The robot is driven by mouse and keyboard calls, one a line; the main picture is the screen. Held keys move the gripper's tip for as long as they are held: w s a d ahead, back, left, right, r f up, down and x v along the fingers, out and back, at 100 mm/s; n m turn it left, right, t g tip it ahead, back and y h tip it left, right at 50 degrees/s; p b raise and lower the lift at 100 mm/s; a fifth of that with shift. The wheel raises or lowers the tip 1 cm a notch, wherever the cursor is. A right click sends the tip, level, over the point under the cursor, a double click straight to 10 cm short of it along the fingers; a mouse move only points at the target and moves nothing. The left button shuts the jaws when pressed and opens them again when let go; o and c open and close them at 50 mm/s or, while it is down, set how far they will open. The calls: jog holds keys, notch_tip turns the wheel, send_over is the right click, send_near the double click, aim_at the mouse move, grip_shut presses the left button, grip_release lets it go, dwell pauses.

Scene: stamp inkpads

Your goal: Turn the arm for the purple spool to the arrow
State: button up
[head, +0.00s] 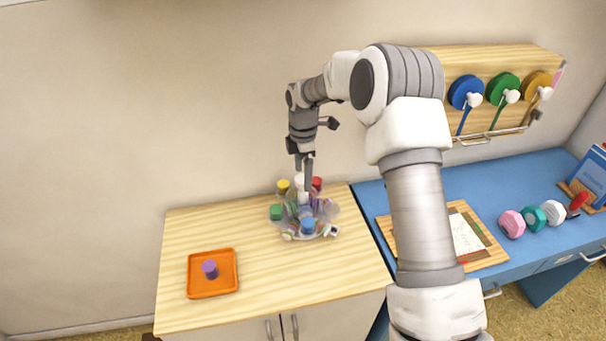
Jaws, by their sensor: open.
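A small carousel (305,214) with several coloured pieces around it stands on the wooden cabinet top. A white central post (301,184) rises from it, and yellow, red, green and blue pieces show around it. A purple spool (210,269) stands apart in an orange tray (228,289) at the left. A small white piece with a dark mark (332,231) sits at the carousel's front right; I cannot tell whether it is the arrow. My gripper (304,180) points down, open, at the top of the white post. Whether it touches the post is unclear. Which carousel arm is for purple is too small to tell.
The wooden cabinet top (265,280) is clear between tray and carousel. A blue desk (380,200) adjoins at the right, with a wooden board (490,255) and several stampers. A wall rack (510,60) holds blue, green and orange rolls.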

jog(key=shift+f, duration=0.4)
jog(key=shift+c, duration=0.2)
grip_shut()
